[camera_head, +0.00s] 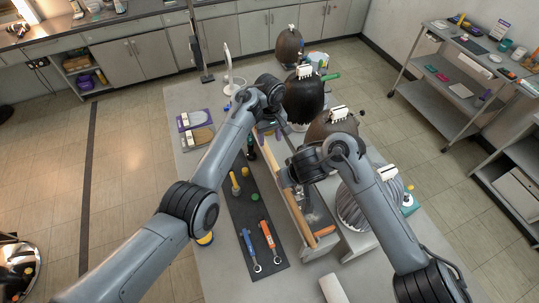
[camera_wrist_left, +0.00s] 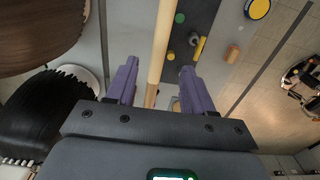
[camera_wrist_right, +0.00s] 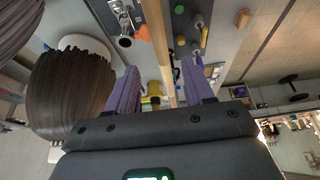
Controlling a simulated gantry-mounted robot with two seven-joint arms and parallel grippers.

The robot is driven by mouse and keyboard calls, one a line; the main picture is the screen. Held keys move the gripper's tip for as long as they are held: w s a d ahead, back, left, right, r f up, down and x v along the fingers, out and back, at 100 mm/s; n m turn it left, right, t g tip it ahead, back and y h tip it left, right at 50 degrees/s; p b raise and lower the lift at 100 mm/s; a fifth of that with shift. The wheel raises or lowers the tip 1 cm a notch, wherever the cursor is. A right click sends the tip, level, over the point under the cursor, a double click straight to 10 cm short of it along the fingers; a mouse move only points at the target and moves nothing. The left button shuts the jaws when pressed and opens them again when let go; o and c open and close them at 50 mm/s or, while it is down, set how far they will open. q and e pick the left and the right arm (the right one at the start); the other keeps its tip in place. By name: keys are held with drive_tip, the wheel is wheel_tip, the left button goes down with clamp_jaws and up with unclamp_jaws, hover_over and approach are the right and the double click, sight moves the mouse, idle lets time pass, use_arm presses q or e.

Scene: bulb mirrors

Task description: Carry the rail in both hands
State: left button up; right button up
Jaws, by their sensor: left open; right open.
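The rail (camera_head: 292,208) is a long, light wooden bar. In the head view it runs along the edge of a grey stand in mid-table, partly hidden by my arms. My left gripper (camera_wrist_left: 156,72) is open at the rail's far part, and the rail (camera_wrist_left: 160,45) passes between its fingers in the left wrist view. My right gripper (camera_wrist_right: 159,68) is open over the nearer part, with the rail (camera_wrist_right: 158,38) between its fingers in the right wrist view. Neither gripper is closed on it. In the head view my arms largely hide both fingertip pairs.
A dark mat (camera_head: 243,207) with screwdrivers, an orange-handled tool (camera_head: 268,238) and a blue-handled tool (camera_head: 248,245) lies left of the rail. Several wigged heads (camera_head: 304,98) stand to its right and beyond. Bare table (camera_head: 215,270) shows at the near left.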

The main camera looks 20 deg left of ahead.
sight(269, 154)
use_arm(q)
wheel_tip(269, 154, down, 8)
drive_tip(key=shift+f, duration=0.2)
use_arm(e)
drive_tip(key=x, duration=0.8)
drive_tip(key=shift+f, duration=0.25)
use_arm(q)
clamp_jaws()
use_arm(e)
clamp_jaws()
